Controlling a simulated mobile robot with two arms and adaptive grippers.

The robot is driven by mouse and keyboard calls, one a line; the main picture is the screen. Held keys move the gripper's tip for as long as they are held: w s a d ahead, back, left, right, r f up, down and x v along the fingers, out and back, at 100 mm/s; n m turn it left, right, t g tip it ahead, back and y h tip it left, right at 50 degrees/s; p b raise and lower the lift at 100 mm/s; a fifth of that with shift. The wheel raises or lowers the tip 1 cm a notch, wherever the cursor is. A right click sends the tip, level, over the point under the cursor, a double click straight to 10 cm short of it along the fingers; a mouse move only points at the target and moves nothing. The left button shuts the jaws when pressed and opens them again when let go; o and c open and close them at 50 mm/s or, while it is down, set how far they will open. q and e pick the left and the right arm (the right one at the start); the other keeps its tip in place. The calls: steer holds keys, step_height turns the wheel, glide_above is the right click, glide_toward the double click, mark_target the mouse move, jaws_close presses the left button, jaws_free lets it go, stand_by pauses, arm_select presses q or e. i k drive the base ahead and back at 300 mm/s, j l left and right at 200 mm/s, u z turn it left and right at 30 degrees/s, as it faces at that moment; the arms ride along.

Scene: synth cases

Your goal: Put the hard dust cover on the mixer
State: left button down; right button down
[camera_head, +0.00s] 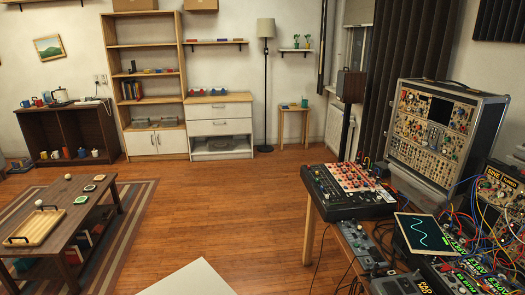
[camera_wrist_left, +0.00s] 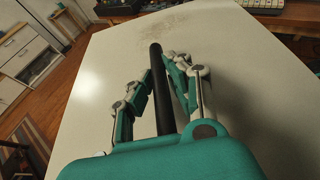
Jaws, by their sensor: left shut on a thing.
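The hard dust cover, a broad white panel (camera_head: 186,281), shows one corner at the bottom of the head view. In the left wrist view the white cover (camera_wrist_left: 240,75) fills most of the picture, with a brownish dusty patch near its far edge. My left gripper (camera_wrist_left: 166,80) is shut on the cover's black bar handle (camera_wrist_left: 156,62), its fingers on both sides. My right gripper is in neither view.
A modular synth case (camera_head: 435,120) stands behind the mixer. Small boxes (camera_head: 360,243), a tilted screen (camera_head: 420,236) and cabled modules crowd the table's right side. The wooden floor (camera_head: 220,195) left of the table is clear. A low table (camera_head: 60,205) stands at left.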

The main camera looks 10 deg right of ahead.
mark_target(338, 185)
steer(key=i, duration=1.9)
steer(key=i+z, duration=0.75)
steer(key=z, duration=0.15)
steer(key=i+j+z, duration=0.4)
steer(key=i+z, duration=0.25)
steer(key=z, duration=0.15)
steer(key=i+j+z, duration=0.1)
steer(key=i+z, duration=0.15)
steer(key=z, duration=0.15)
steer(key=i+j+z, duration=0.15)
steer(key=z, duration=0.3)
steer(key=i+j+z, duration=0.25)
steer(key=z, duration=0.15)
